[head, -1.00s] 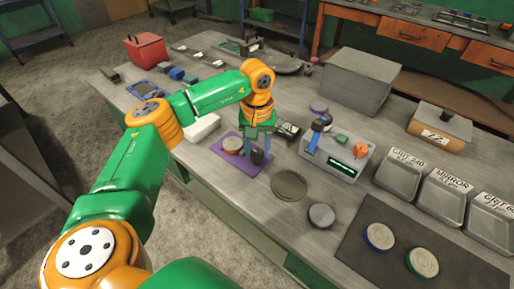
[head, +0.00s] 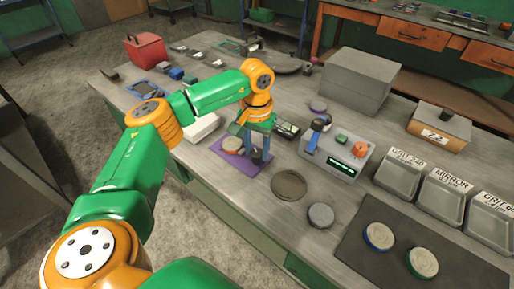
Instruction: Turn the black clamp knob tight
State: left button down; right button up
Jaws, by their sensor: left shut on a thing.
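My left gripper (head: 257,150) points down over the right part of the purple mat (head: 228,158). Its blue fingers are shut on a small dark thing, which looks like the black clamp knob (head: 257,158). The fingers hide part of it, so its full shape and marks are hard to see. A round tan and dark disc (head: 232,145) sits on the mat just left of the fingers. My right gripper is not in view.
A grey instrument box (head: 337,154) with a blue-handled tool and an orange knob stands to the right. A flat dark disc (head: 289,185) and a grey puck (head: 321,215) lie in front. Labelled trays (head: 399,174) line the right. A red box (head: 146,50) stands at the back left.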

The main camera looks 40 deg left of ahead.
aim_at(257, 153)
pick_arm(q)
jog(key=shift+s+f, duration=0.1)
jog(key=shift+c, duration=1.9)
grip_release()
jog(key=shift+r, duration=0.2)
notch_tip(257, 153, up, 6)
jog(key=shift+r+b, duration=0.1)
jog(key=shift+b, duration=0.25)
jog(key=shift+d+r, duration=0.1)
jog(key=shift+r, duration=0.25)
